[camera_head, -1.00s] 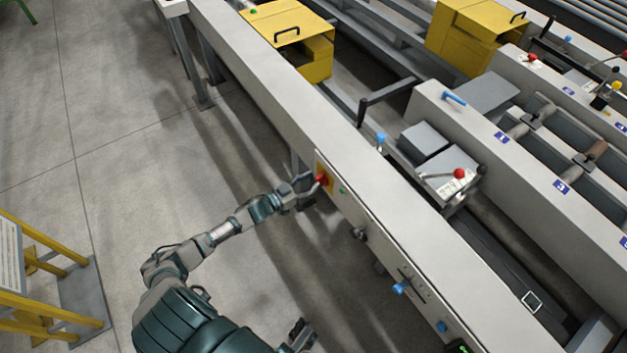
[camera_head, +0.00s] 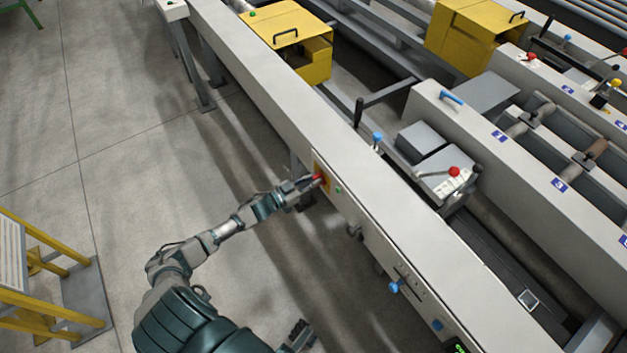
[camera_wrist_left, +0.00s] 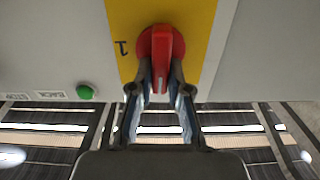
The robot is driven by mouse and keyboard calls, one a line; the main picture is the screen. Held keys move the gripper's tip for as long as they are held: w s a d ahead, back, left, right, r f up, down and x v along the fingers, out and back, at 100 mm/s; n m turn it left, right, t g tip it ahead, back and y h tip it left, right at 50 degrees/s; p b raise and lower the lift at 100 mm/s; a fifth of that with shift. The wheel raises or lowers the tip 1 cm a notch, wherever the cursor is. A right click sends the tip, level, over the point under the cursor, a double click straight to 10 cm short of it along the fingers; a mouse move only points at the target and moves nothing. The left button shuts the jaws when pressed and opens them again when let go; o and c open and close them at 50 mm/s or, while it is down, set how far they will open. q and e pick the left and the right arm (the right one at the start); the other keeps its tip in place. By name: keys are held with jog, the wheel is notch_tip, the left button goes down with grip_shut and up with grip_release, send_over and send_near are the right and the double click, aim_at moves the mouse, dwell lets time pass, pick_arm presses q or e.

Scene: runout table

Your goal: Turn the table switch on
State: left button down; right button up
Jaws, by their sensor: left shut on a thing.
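The table switch is a red rotary knob (camera_head: 319,177) on a yellow plate on the side of the long grey table (camera_head: 375,205). In the left wrist view the red switch (camera_wrist_left: 161,55) has a raised handle running up and down the picture, with a "1" mark to its left on the yellow plate (camera_wrist_left: 200,22). My left gripper (camera_head: 312,182) is at the switch. In the wrist view its two fingers (camera_wrist_left: 161,85) are shut on the lower part of the handle, one on each side. My right gripper (camera_head: 299,335) is low near the bottom edge, away from the table; its finger state is unclear.
A green button (camera_wrist_left: 85,92) sits left of the switch, near STOP and BACK labels. Farther along the table side are a dark knob (camera_head: 354,232) and a blue knob (camera_head: 395,287). A yellow frame (camera_head: 50,300) stands at lower left. The floor between is clear.

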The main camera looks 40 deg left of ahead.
aim_at(323, 184)
pick_arm(q)
jog(key=m, duration=0.4)
jog(key=m+p, duration=0.1)
jog(key=shift+s+d+f+m, duration=0.15)
jog(key=shift+d+m, duration=0.15)
jog(key=shift+m, duration=0.1)
pick_arm(e)
jog(key=s+d+g, duration=0.1)
jog(key=s+g, duration=0.2)
jog(key=s, duration=0.2)
pick_arm(q)
jog(key=m, duration=0.3)
jog(key=f+m, duration=0.1)
jog(key=m, duration=0.2)
jog(key=d+m+b, duration=0.1)
jog(key=m, duration=0.2)
jog(key=shift+s+f, duration=0.25)
jog(key=shift+f+m+b, duration=0.25)
jog(key=shift+m+b, duration=0.15)
jog(key=shift+m, duration=1.1)
pick_arm(e)
jog(key=w+a+t, duration=0.2)
jog(key=w+t, duration=0.2)
jog(key=w, duration=0.3)
jog(key=shift+r, duration=0.3)
